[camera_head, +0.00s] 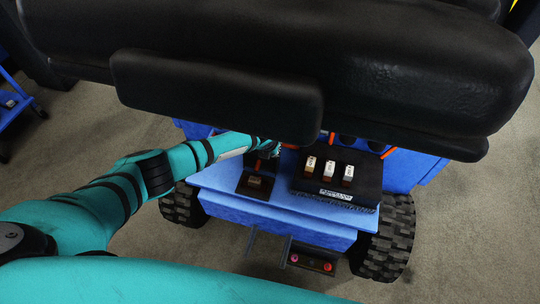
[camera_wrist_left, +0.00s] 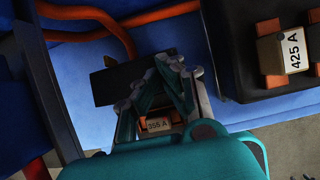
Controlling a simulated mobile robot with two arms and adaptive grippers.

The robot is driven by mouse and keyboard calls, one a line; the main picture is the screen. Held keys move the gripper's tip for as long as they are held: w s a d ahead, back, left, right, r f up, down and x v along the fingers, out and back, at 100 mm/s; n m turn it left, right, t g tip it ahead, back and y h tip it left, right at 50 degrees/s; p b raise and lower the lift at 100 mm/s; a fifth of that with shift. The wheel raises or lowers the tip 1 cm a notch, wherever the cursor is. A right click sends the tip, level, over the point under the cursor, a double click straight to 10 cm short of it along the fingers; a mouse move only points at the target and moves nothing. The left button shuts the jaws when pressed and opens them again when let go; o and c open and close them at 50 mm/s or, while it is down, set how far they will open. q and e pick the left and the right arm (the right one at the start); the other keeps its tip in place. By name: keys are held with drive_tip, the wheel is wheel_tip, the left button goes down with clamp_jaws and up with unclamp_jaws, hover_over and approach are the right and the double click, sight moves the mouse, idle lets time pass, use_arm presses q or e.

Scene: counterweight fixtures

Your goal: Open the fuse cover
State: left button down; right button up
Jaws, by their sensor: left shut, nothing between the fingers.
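A small black fuse holder (camera_head: 255,186) sits on the blue truck body, left of a larger black block. A fuse labelled 355 A (camera_wrist_left: 158,125) shows uncovered in it, partly hidden by my gripper in the wrist view. A dark flat panel (camera_wrist_left: 118,86), seemingly the fuse cover, stands raised behind the holder; I cannot tell its exact angle. My left gripper (camera_wrist_left: 172,62) is shut and empty, its fingertips close to this panel; I cannot tell whether they touch it. In the head view my left gripper (camera_head: 268,147) is small and dark behind the holder. My right gripper is out of view.
The black block (camera_head: 365,185) carries three fuses; one reads 425 A (camera_wrist_left: 291,50) in the wrist view. Orange cables (camera_wrist_left: 120,25) run behind the panel. A black padded seat (camera_head: 300,60) overhangs the area. A small bracket with red and pink knobs (camera_head: 312,260) sits below.

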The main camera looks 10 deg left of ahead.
use_arm(q)
drive_tip(key=shift+w+f, duration=0.1)
drive_tip(key=shift+w, duration=0.25)
idle(0.3)
